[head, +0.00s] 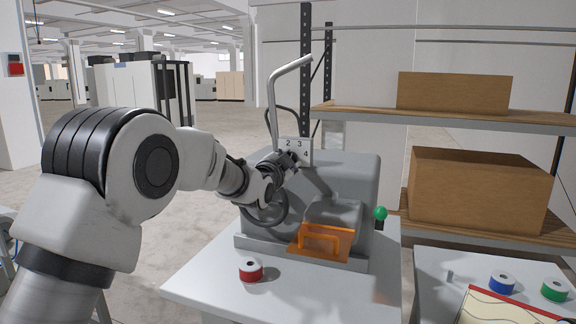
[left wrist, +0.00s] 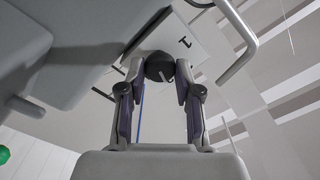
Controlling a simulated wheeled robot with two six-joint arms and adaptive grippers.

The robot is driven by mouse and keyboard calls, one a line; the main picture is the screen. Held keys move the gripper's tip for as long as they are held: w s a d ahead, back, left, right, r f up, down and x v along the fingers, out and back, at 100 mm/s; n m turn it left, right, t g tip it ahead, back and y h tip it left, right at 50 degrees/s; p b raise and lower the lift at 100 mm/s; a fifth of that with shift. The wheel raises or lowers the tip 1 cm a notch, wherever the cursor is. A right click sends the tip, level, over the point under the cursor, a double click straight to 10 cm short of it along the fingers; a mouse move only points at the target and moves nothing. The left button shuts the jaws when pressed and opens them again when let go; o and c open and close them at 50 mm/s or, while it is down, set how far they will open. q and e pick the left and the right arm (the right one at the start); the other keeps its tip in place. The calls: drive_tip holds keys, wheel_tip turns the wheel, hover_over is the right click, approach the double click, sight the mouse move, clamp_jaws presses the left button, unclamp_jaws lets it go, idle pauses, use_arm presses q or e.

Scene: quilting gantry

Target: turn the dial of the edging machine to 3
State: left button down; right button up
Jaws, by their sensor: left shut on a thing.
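The grey edging machine (head: 345,175) stands on a light table. My left gripper (head: 289,160) is at the plate and hides much of the dial there. In the left wrist view my left gripper (left wrist: 159,85) is shut on the round black dial knob (left wrist: 158,66), one finger on each side. A pale pointer line shows on the knob; which numeral it faces I cannot tell. The numeral 1 shows on the plate (left wrist: 190,42) beside it. My right gripper is out of view.
A bent grey tube (head: 272,95) rises behind the dial. An orange guard (head: 325,241) is at the machine's front, a green knob (head: 380,213) at its right. A red spool (head: 250,269) sits in front. Shelves with boxes (head: 480,190) stand to the right.

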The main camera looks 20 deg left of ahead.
use_arm(q)
drive_tip(key=shift+r+m, duration=0.15)
drive_tip(key=shift+m, duration=0.25)
drive_tip(key=c, duration=1.2)
unclamp_jaws()
drive_tip(key=o, duration=0.4)
drive_tip(key=shift+w, duration=0.15)
drive_tip(key=s, duration=1.1)
drive_tip(key=shift+s+a+f, duration=0.25)
drive_tip(key=shift+s+a, duration=0.1)
